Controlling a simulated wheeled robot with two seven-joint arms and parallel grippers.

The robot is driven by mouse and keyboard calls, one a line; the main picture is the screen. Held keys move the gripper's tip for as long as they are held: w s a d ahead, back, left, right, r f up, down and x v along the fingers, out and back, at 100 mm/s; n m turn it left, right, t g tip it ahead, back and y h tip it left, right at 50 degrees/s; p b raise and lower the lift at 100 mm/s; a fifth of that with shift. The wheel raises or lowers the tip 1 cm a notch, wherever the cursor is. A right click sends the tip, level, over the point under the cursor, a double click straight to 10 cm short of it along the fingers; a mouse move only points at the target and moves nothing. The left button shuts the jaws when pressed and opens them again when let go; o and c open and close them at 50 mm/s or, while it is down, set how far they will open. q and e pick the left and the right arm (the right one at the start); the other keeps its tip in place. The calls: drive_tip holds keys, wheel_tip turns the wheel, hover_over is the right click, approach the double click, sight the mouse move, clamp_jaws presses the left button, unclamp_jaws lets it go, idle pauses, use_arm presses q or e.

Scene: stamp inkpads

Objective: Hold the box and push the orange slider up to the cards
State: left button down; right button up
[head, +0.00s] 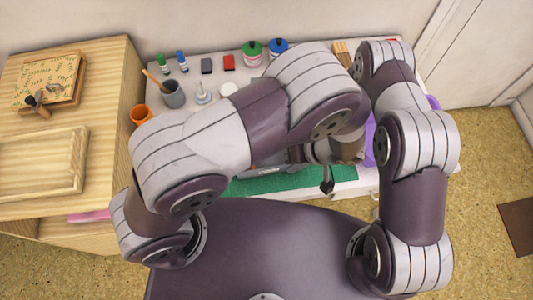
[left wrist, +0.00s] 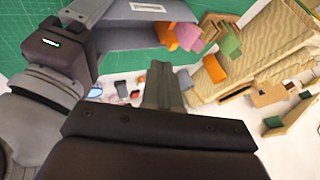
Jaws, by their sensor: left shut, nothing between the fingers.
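The grey box (head: 266,168) lies on the green mat in the head view, mostly hidden under my arms. In the left wrist view the grey-blue box (left wrist: 125,37) has a white label on its side. An orange piece (left wrist: 167,34) and a pink piece (left wrist: 187,38) show at its right end; I cannot tell for sure which is the slider or the cards. My left gripper (head: 327,186) is shut and empty beside the box; its fingers show in the left wrist view (left wrist: 161,72). My right gripper (left wrist: 72,20) is at the box's left end, its grip unclear.
The green mat (head: 250,184) lies at the table's front. Ink bottles (head: 252,51), a dark cup (head: 173,95) and small pads (head: 229,62) stand at the back and left. A wooden cabinet (head: 105,110) adjoins on the left, with an orange cup (head: 140,114) near it.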

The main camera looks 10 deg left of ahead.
use_arm(q)
drive_tip(key=shift+n, duration=0.3)
drive_tip(key=x, duration=1)
drive_tip(key=shift+a, duration=0.15)
